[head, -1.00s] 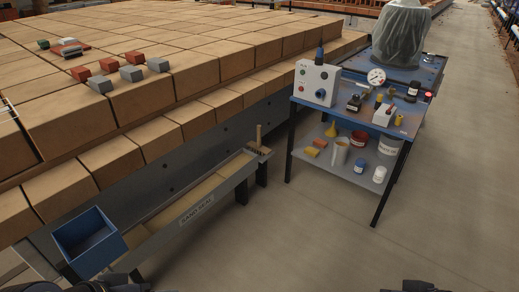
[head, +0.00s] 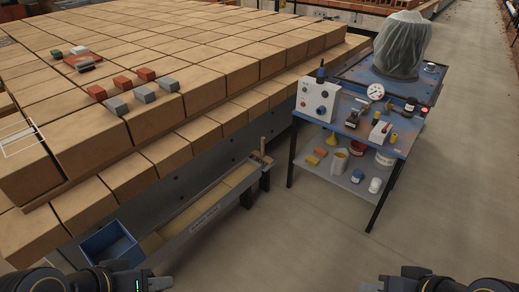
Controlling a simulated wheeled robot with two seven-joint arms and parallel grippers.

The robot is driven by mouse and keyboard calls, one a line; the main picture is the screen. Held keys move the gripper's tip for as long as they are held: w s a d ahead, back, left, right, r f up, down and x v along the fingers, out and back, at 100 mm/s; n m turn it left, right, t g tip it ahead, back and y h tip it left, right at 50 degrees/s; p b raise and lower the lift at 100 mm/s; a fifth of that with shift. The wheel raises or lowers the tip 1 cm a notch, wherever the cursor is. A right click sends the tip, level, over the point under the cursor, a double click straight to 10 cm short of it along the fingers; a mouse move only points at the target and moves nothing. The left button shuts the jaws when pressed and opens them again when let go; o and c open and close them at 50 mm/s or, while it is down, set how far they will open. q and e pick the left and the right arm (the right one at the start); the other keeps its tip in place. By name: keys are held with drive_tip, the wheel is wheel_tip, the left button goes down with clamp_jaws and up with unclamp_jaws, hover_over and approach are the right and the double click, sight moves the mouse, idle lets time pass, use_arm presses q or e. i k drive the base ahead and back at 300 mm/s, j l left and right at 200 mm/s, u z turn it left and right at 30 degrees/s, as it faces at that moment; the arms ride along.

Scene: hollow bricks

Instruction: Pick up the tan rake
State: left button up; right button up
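The tan rake (head: 262,152) is small in the head view, at the far right end of a long grey trough (head: 205,212). Its handle stands roughly upright, and its darker head sits low at the trough's end. My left gripper (head: 158,283) is at the bottom left edge, well apart from the rake, near a blue bin. Its fingers are too dark and cut off to tell whether they are open. My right gripper (head: 386,283) is at the bottom edge right of centre, also far from the rake and partly out of frame.
The blue bin (head: 112,243) sits at the trough's near end. Stacked tan bricks (head: 120,172) rise behind the trough. A blue two-shelf cart (head: 345,160) with tools and containers stands right of the rake. The concrete floor (head: 290,245) in front is clear.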

sight(261, 157)
drive_tip(key=i+u, duration=0.2)
drive_tip(key=u, duration=0.25)
drive_tip(key=i+l+u, duration=0.15)
drive_tip(key=u, duration=0.35)
drive_tip(key=i+l+u, duration=0.1)
drive_tip(key=i+l, duration=0.15)
drive_tip(key=i+l+u, duration=0.1)
drive_tip(key=l, duration=0.25)
drive_tip(key=i+l+u, duration=0.1)
drive_tip(key=i+l, duration=0.25)
drive_tip(key=i+l+u, duration=0.15)
drive_tip(key=l, duration=0.2)
drive_tip(key=i+l+u, duration=0.1)
drive_tip(key=i+l, duration=0.15)
drive_tip(key=i+l+u, duration=0.1)
drive_tip(key=l, duration=0.4)
drive_tip(key=i+l, duration=0.2)
drive_tip(key=l, duration=0.2)
drive_tip(key=i+l, duration=0.25)
drive_tip(key=l, duration=0.15)
